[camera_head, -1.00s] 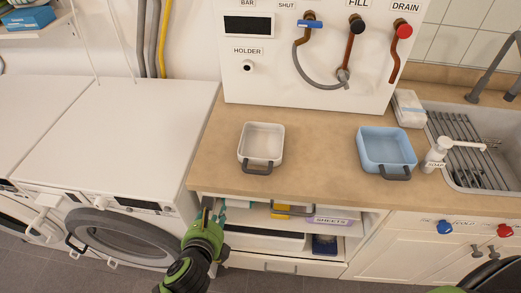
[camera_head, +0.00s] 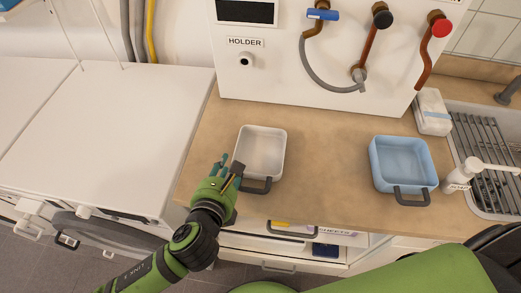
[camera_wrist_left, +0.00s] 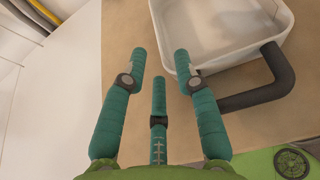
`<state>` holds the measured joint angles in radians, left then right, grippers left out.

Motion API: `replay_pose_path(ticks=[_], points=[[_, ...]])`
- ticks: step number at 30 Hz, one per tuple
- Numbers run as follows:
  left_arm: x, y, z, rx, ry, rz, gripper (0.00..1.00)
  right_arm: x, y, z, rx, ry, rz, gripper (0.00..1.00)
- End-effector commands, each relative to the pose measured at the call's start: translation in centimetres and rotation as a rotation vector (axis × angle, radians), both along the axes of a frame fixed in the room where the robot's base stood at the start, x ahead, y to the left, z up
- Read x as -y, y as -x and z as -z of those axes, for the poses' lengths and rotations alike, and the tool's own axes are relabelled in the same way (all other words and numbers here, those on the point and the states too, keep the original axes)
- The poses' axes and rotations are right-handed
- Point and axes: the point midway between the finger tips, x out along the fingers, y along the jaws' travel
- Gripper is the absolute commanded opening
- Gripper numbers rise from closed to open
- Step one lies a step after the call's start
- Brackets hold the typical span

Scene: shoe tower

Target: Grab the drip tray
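A white rectangular tray (camera_head: 263,150) with a dark handle (camera_head: 256,188) on its front stands on the wooden counter. A similar blue tray (camera_head: 404,163) with a dark handle stands further right. Which one is the drip tray is not labelled. My left gripper (camera_head: 229,166) is at the white tray's left front corner. In the left wrist view its three teal fingers (camera_wrist_left: 160,60) are spread apart with nothing between them. There the white tray (camera_wrist_left: 212,28) and its handle (camera_wrist_left: 255,97) lie ahead and to the right. My right gripper is out of view.
A white panel (camera_head: 280,80) with a holder and hoses stands behind the trays. A soap dispenser (camera_head: 462,174) and a sink rack (camera_head: 480,140) are at the right. White machines (camera_head: 110,130) stand at the left. Bare counter (camera_head: 325,160) lies between the trays.

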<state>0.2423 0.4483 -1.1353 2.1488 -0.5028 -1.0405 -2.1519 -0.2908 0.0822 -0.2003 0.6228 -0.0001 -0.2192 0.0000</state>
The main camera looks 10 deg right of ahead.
Motion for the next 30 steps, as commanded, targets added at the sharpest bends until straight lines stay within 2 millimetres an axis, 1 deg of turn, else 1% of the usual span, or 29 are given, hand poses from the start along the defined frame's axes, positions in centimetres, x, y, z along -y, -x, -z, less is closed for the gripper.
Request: replay_pose_path(ticks=[1, 3, 8, 13, 18, 22, 23, 24, 25, 30], points=[[0.2, -0.5, 0.1, 0.000, -0.001, -0.002, 0.30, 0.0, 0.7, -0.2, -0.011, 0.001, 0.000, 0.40], [0.5, -1.1, 0.2, 0.000, 0.000, -0.001, 0.30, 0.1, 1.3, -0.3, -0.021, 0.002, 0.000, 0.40], [1.4, -3.0, 0.7, -0.002, 0.001, -0.002, 0.30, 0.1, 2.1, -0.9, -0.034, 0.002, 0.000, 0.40], [2.1, -4.7, 1.6, -0.001, -0.001, -0.001, 0.30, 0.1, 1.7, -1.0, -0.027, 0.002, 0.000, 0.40], [2.3, -5.1, 1.9, -0.002, 0.001, 0.001, 0.30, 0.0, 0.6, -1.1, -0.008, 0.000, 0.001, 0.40], [2.3, -5.1, 1.8, -0.002, 0.001, 0.001, 0.30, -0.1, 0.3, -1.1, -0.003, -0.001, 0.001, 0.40], [2.3, -5.1, 1.8, -0.002, 0.001, 0.001, 0.26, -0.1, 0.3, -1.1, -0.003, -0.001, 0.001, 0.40], [2.3, -5.1, 1.8, -0.002, 0.001, 0.001, 0.10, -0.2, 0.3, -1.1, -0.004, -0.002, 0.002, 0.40], [2.3, -5.1, 1.9, -0.002, 0.001, 0.001, 0.00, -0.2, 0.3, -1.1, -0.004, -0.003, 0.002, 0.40], [2.3, -5.1, 1.8, -0.001, 0.001, 0.001, 0.00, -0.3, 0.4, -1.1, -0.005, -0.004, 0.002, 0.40]])
